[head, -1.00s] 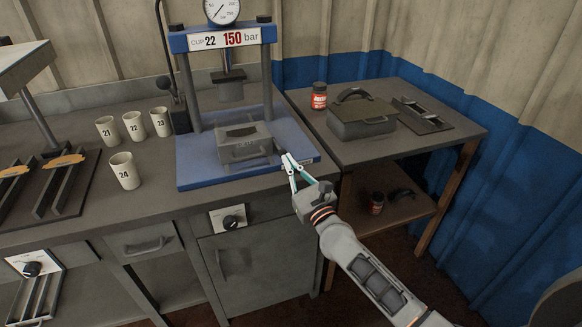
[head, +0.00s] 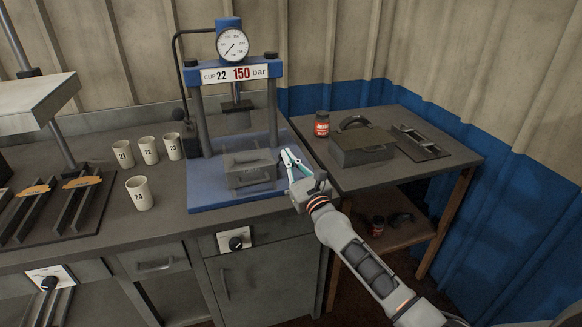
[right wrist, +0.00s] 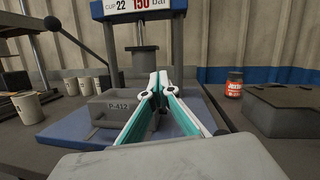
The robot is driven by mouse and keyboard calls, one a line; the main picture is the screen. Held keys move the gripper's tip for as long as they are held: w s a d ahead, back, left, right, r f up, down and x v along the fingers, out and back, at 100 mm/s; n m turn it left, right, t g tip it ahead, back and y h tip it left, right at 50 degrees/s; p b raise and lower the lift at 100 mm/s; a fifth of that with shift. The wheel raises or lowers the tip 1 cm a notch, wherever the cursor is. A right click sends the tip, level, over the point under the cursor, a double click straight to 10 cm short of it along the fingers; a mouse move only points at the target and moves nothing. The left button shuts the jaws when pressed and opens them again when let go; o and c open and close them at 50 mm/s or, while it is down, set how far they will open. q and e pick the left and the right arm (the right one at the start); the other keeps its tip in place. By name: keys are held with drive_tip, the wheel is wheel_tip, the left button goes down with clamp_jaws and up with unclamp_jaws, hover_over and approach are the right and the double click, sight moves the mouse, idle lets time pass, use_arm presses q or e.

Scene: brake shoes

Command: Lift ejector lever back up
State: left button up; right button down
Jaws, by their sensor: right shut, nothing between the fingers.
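The grey mould box (head: 248,181) sits on the blue press base (head: 203,197); in the right wrist view it (right wrist: 105,117) carries the label P-412. A small dark part at the box's right side may be the ejector lever, but it is too small and partly covered to tell its position. My right gripper (head: 285,151) is at the box's right side, over the base. Its teal-and-white fingers (right wrist: 159,76) are shut with nothing between them. In the right wrist view they hide the box's right side. My left gripper is not in view.
The press ram (head: 237,118) hangs above the box between two posts. Several numbered cups (head: 140,194) stand left of the press. A red-labelled jar (head: 321,124) and a dark lidded box (head: 363,148) stand on the side table to the right.

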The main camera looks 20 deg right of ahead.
drive_tip(key=shift+w+r, duration=1)
drive_tip(key=shift+w, duration=0.2)
drive_tip(key=shift+s+a+r+p, duration=0.1)
drive_tip(key=shift+s+r+p, duration=0.05)
drive_tip(key=shift+p, duration=0.15)
idle(0.3)
